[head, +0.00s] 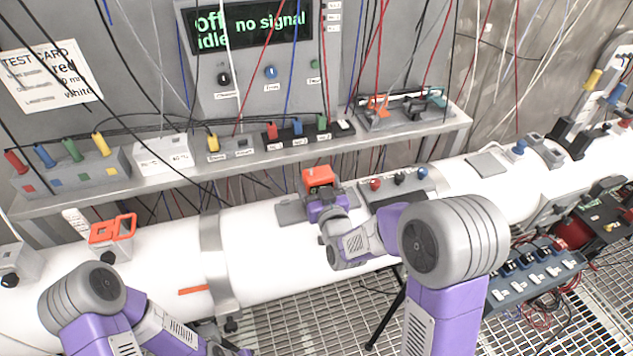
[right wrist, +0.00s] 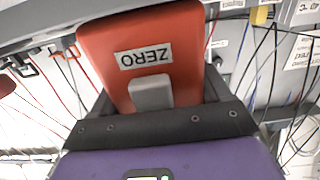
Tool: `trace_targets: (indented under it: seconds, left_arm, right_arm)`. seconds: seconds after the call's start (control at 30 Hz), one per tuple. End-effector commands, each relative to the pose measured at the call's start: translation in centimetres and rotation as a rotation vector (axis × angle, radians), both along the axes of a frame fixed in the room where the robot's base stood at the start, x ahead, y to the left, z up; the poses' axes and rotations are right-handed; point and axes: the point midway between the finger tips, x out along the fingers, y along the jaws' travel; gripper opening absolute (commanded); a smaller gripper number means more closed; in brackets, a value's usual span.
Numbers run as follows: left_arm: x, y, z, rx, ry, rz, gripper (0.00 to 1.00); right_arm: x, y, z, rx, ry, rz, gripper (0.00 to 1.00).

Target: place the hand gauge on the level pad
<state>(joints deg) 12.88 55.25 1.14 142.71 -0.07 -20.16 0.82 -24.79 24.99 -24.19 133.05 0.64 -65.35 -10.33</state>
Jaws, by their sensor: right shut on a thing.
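The hand gauge (head: 319,177) is an orange-red block with a label reading ZERO, which shows upside down in the right wrist view (right wrist: 160,58). My right gripper (head: 321,192) is shut on it, with dark fingers on both sides of its lower part. In the head view the gauge is over or just behind a flat grey pad (head: 291,213) on the white pipe, probably the level pad. The gripper covers part of this pad, and I cannot tell whether the gauge touches it. My left gripper (head: 238,351) is only partly visible at the bottom edge; its fingers cannot be made out.
A shelf (head: 240,152) with coloured terminals runs behind the pipe (head: 262,262). Loose wires hang in front of the panel (head: 205,45). A box with knobs (head: 400,183) stands right of the grey pad. An orange loop (head: 124,223) and a metal band (head: 213,262) are to the left.

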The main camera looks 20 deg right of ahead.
Motion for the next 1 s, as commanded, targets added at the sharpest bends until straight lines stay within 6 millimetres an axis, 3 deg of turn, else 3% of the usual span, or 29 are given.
trace_targets:
  seconds: [0.07,0.1,0.23,0.6,0.9,1.0]
  left_arm:
    - [0.0,0.0,-0.4,0.0,0.0,0.0,0.0]
    - [0.0,0.0,-0.4,0.0,0.0,0.0,0.0]
    - [0.0,0.0,-0.3,0.0,0.0,0.0,0.0]
    - [0.0,0.0,0.5,0.0,0.0,0.0,0.0]
    - [0.0,0.0,-0.8,0.0,0.0,0.0,0.0]
    - [0.0,0.0,-2.6,0.0,0.0,0.0,0.0]
  right_arm:
    - [0.0,0.0,-0.3,0.001,-0.003,0.0,0.32]
    - [0.0,0.0,-0.3,0.0,0.0,0.0,0.81]
    - [0.0,0.0,-0.2,0.0,0.0,0.0,1.0]
    - [0.0,0.0,0.4,-0.001,0.001,0.0,1.0]
    - [-6.1,-0.2,0.0,0.003,0.0,0.001,1.0]
    - [-6.1,-0.3,-0.3,-0.004,-0.007,-0.012,1.0]
